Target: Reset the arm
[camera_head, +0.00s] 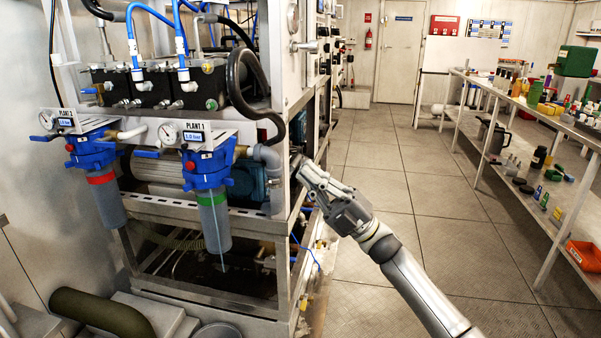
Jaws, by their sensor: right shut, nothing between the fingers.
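My right arm (408,282) comes in from the lower right and reaches up and left. My right gripper (303,170) is shut and empty, with its fingertips close to the front right corner post of the watermaker frame (284,262). I cannot tell whether the fingertips touch the post. My left gripper does not show.
Two filter housings with blue heads, the Plant 1 housing (212,215) and the Plant 2 housing (106,195), hang on the frame's front. A shelf bench (545,125) with bottles and containers stands at right. The tiled floor (420,190) between is clear. A door (400,55) is at the back.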

